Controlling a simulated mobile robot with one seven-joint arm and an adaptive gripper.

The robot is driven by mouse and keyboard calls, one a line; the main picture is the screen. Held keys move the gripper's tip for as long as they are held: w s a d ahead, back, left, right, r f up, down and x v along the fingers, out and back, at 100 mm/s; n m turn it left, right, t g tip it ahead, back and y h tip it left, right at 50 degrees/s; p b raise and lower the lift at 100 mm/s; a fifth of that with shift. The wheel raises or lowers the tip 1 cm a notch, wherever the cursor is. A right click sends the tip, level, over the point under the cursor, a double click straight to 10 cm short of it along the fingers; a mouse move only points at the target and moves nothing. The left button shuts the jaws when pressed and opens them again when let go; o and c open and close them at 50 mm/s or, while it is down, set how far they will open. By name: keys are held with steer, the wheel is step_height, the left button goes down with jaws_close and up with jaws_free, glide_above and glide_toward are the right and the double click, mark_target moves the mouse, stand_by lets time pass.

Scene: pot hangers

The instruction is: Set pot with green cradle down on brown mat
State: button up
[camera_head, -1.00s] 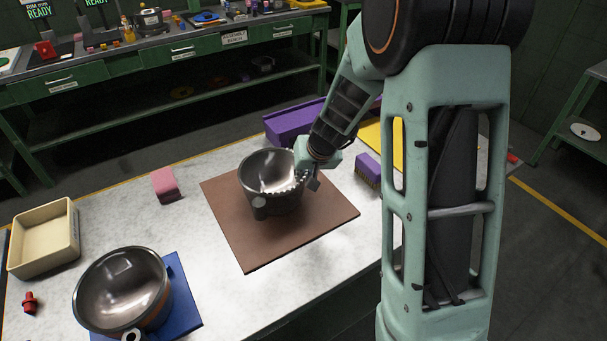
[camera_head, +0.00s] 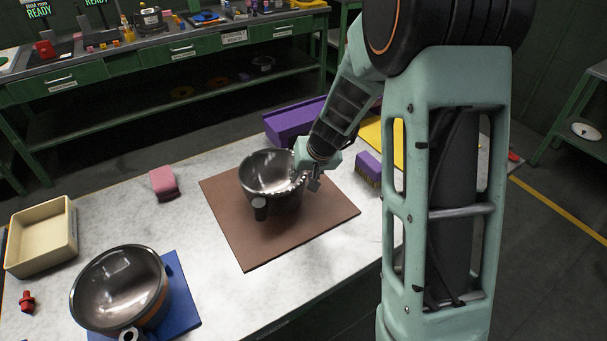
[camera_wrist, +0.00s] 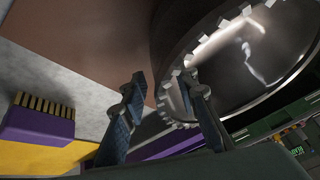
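A dark metal pot (camera_head: 272,197) with a shiny inside, a toothed rim and a stub handle toward the camera stands on the brown mat (camera_head: 240,240), near its middle. I cannot make out a green cradle on it; its underside is hidden. My gripper (camera_head: 308,180) is at the pot's right rim. In the wrist view, the fingers of my gripper (camera_wrist: 168,88) are spread apart, one outside the pot (camera_wrist: 250,55) and one over its inside, with the rim between them. The brown mat also shows in the wrist view (camera_wrist: 90,30).
A second pot (camera_head: 118,285) with an orange band sits on a blue mat (camera_head: 185,300) at front left. White table is clear between the mats.

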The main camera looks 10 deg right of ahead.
steer(key=w+r+p+v, duration=0.1)
steer(key=w+p+v, duration=0.1)
steer(key=v, duration=0.8)
steer(key=w+a+r+p+v, duration=0.1)
steer(key=p+v, duration=0.4)
steer(key=v, duration=0.6)
steer(key=shift+w+r, duration=0.2)
steer(key=shift+w, duration=0.5)
steer(key=shift+w, duration=0.1)
